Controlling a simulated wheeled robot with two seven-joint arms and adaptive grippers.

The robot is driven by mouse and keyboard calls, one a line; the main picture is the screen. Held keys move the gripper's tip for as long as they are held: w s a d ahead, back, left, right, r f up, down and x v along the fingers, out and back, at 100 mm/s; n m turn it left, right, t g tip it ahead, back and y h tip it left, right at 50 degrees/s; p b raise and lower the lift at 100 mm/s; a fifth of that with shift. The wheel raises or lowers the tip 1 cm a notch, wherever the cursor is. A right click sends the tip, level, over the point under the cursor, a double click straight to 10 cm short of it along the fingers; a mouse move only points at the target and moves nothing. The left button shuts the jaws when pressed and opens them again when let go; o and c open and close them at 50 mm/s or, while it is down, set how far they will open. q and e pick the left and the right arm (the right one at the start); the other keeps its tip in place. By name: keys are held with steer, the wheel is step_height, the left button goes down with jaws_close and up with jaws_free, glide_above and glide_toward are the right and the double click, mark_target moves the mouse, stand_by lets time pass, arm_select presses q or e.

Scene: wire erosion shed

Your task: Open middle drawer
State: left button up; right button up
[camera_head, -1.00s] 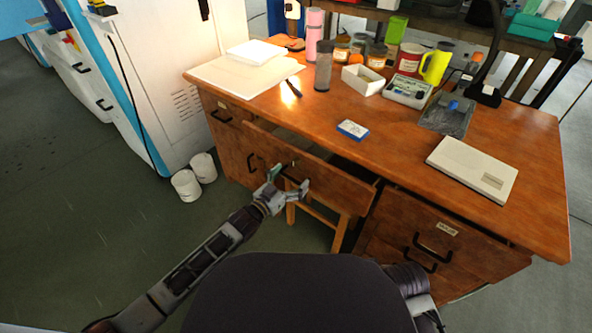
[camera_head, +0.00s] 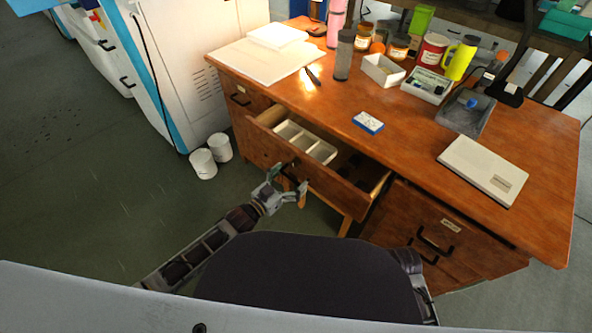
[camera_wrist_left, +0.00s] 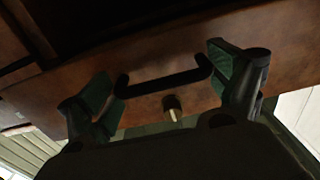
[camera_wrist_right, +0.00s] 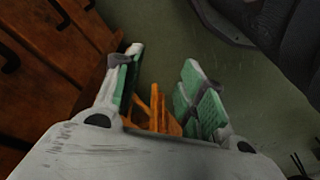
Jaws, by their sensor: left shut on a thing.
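The middle drawer (camera_head: 325,182) of the wooden desk stands pulled out, with a white divided tray (camera_head: 318,150) visible inside. My left gripper (camera_head: 284,186) is at the drawer front, shut on its black handle (camera_wrist_left: 160,84). In the left wrist view, the left gripper's fingers (camera_wrist_left: 160,92) sit at either end of that handle. In the head view the right gripper cannot be made out.
The desk top (camera_head: 400,140) carries a blue-and-white box (camera_head: 368,122), a white flat case (camera_head: 483,169), jars and mugs. Drawers (camera_head: 425,230) with black handles stand right of the middle drawer. Two white buckets (camera_head: 203,163) stand on the floor at left. Wooden legs show below the drawer.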

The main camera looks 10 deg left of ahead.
arm_select(q)
steer(key=p+v, duration=0.5)
steer(key=v, duration=0.5)
steer(key=shift+s+f, duration=0.3)
steer(key=shift+s, duration=0.1)
arm_select(e)
step_height(320, 180, down, 11)
steer(key=s+d, duration=0.1)
steer(key=d, duration=0.1)
steer(key=shift+s+d+f+g+h, duration=0.2)
steer(key=shift+d+g+h, duration=0.1)
steer(key=shift+h, duration=0.1)
